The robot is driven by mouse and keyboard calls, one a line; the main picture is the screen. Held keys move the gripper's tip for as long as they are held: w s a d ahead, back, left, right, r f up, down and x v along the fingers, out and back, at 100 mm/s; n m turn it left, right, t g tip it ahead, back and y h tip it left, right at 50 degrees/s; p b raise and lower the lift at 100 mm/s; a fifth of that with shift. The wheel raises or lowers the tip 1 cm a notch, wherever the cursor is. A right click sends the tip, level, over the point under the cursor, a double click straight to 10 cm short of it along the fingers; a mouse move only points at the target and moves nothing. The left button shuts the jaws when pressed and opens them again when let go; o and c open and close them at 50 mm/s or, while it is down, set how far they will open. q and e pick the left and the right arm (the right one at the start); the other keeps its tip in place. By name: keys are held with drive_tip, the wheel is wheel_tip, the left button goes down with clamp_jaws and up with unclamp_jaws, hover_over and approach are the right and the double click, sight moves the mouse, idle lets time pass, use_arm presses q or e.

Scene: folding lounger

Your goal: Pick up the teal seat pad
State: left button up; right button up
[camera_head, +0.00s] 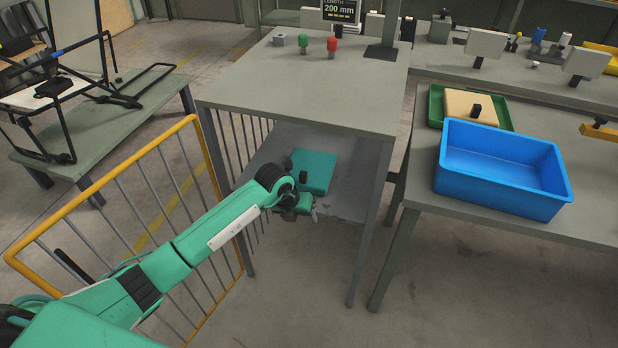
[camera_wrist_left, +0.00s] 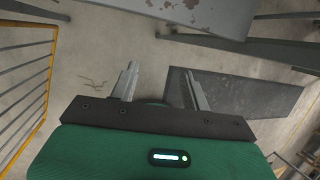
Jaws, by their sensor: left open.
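The teal seat pad (camera_head: 318,168) lies on the lower shelf (camera_head: 355,165) under the grey table in the head view. A small black block (camera_head: 303,177) shows at its near left edge. My left gripper (camera_head: 314,211) is in front of the shelf's near edge, nearer to me than the pad. In the left wrist view its two fingers (camera_wrist_left: 162,80) stand apart with nothing visible held between them. I cannot make out the pad in that view. My right gripper is not in view.
The grey table top (camera_head: 270,85) overhangs the shelf, with a leg (camera_head: 370,225) right of my gripper. A yellow-framed barrier (camera_head: 100,192) stands left. A blue bin (camera_head: 500,190) sits on the right table. The lounger frame (camera_head: 75,90) is far left.

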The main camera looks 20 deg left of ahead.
sight(303, 173)
use_arm(q)
drive_tip(key=w+a+r+t+y, duration=0.1)
drive_tip(key=w+a+r+y, duration=0.1)
drive_tip(key=a+r+y, duration=0.15)
drive_tip(key=shift+h, duration=0.25)
drive_tip(key=w, duration=0.8)
drive_tip(key=w+b, duration=0.1)
drive_tip(key=w, duration=0.3)
drive_tip(key=shift+w+a+r, duration=0.1)
drive_tip(key=shift+a+r, duration=0.05)
drive_tip(key=shift+a, duration=0.15)
drive_tip(key=shift+x, duration=1.2)
drive_tip(key=shift+f, duration=0.25)
clamp_jaws()
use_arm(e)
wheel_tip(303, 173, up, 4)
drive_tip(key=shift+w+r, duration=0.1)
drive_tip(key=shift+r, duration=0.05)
